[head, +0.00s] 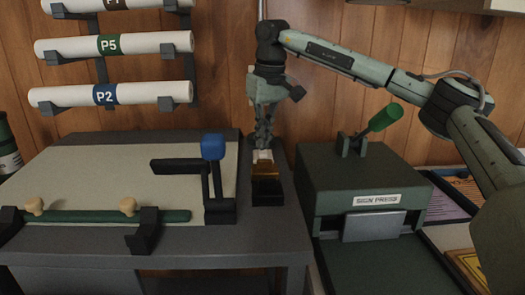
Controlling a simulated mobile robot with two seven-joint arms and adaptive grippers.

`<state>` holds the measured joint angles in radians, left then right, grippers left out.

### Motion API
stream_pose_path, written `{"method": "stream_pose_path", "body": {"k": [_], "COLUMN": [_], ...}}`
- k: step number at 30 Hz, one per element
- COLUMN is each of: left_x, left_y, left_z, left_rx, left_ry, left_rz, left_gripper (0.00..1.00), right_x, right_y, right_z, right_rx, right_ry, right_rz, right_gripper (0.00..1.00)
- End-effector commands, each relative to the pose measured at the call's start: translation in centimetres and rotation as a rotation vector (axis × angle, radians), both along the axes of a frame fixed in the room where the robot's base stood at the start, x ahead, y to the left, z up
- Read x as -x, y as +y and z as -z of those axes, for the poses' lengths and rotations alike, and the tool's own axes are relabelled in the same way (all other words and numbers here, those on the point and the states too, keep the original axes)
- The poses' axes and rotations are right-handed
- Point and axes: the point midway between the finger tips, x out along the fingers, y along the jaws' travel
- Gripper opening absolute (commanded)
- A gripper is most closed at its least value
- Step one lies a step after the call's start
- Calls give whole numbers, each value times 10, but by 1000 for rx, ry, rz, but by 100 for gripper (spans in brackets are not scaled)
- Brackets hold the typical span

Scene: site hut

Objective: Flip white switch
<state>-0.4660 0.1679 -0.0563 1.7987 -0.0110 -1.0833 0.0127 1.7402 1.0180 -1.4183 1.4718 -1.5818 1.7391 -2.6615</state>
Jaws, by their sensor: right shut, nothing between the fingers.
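The white switch (263,155) is a small pale piece at the top of a small dark box with a brown-orange front (266,176). The box stands at the right end of the grey bench. My right gripper (263,142) is shut and empty, pointing down right over the white switch. Its fingertips are at or just above the switch, and I cannot tell whether they touch. The fingers partly hide the back of the switch. My left gripper is not in view.
A lever with a blue knob (213,147) stands close left of the box. The sign press (360,185) with a green-handled lever (384,118) stands close right. Rolled tubes (115,94) hang on the wooden wall at left. The board (90,180) is mostly bare.

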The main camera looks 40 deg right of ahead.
Motion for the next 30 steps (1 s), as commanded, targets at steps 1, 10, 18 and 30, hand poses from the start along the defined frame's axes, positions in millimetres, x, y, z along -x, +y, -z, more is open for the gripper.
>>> {"method": "stream_pose_path", "body": {"k": [1,10,18,30], "left_x": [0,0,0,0], "left_y": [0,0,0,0], "left_z": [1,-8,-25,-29], "left_rx": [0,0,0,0], "left_ry": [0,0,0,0], "left_rz": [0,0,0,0], "left_gripper": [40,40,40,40], "right_x": [1,1,0,0], "right_y": [0,0,0,1], "right_z": [3,-4,-25,-56], "right_rx": [0,1,0,1], "right_ry": [4,8,4,2], "right_rz": [-1,-1,-1,-1], "right_gripper": [0,0,0,0]}}
